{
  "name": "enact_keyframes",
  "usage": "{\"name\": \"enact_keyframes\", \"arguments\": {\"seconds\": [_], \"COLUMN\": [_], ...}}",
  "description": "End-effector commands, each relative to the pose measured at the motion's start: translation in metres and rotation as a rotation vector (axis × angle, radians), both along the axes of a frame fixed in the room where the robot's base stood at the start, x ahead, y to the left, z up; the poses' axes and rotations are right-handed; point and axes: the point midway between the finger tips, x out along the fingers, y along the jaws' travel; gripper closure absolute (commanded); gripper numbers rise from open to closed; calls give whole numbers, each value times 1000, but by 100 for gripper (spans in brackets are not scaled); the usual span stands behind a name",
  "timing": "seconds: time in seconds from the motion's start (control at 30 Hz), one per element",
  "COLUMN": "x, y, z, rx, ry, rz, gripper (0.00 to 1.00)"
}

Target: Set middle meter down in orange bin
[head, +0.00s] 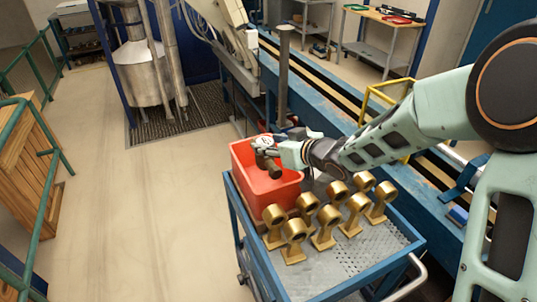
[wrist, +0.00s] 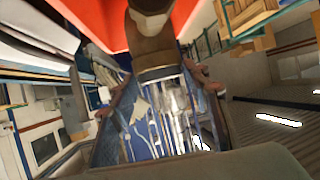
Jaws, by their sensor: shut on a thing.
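The orange bin (head: 257,185) stands at the far left corner of the blue cart; its red-orange wall also shows at the top of the wrist view (wrist: 95,18). My gripper (head: 266,150) is above the bin's opening, shut on a dark brass meter (head: 270,167). The meter is tilted and hangs at the bin's opening; I cannot tell whether it touches the bin. In the wrist view the meter (wrist: 152,48) sits between the ends of my two fingers (wrist: 155,82). Its lower end is partly hidden.
Several brass meters (head: 325,222) stand upright on the perforated top of the blue cart (head: 385,243), close in front of the bin. A blue conveyor bench (head: 315,95) runs behind the cart. Floor to the left is clear (head: 150,210). A wooden crate (head: 32,165) stands at far left.

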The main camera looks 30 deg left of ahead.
Motion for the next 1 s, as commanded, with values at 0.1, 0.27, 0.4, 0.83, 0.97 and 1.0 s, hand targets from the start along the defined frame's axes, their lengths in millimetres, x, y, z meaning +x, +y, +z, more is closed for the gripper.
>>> {"name": "enact_keyframes", "arguments": {"seconds": [0.1, 0.27, 0.4, 0.83, 0.97, 1.0], "x": [7, 10, 14, 14, 14, 14], "y": [8, 10, 14, 14, 14, 14], "z": [-8, -13, -20, -49, -52, -54], "rx": [5, 4, 4, 4, 4, 4], "ry": [-3, -4, -4, -5, -5, -5], "rz": [1, 1, 1, 0, 0, 0], "gripper": [100, 100, 100, 100, 100, 100]}}
